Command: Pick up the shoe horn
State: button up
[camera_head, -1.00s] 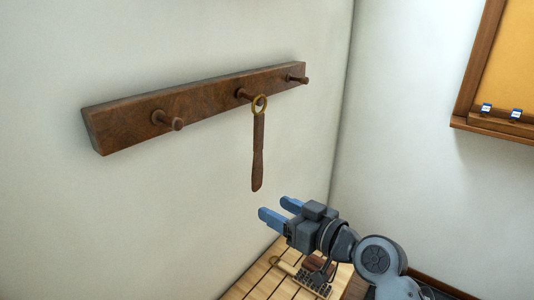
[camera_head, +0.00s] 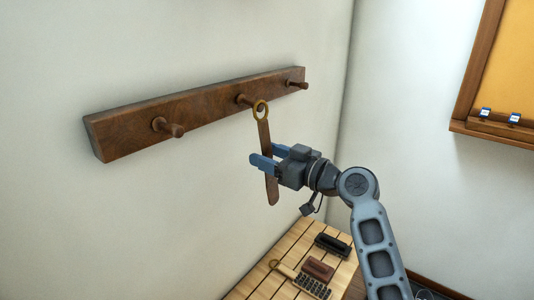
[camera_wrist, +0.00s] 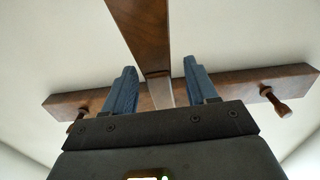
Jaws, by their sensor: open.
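The shoe horn (camera_head: 271,187) is a long brown strip with a brass-coloured ring (camera_head: 260,109) at its top. The ring hangs at the middle peg of the wall rack, and the strip hangs slightly tilted. My gripper (camera_head: 268,155) is open, with its blue fingers on either side of the strip at mid-length. In the wrist view the shoe horn (camera_wrist: 146,40) runs between the two open fingers (camera_wrist: 160,85), with a visible gap on each side. The ring is out of the wrist view.
The brown peg rack (camera_head: 125,128) is fixed to the white wall behind. Below stands a slatted wooden surface (camera_head: 262,285) with a black brush (camera_head: 333,244), a brown block (camera_head: 318,268) and a wood-handled brush (camera_head: 312,285). A framed board (camera_head: 465,95) is at right.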

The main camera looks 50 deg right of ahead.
jog(key=shift+w, duration=1.35)
jog(key=shift+c, duration=0.2)
grip_shut()
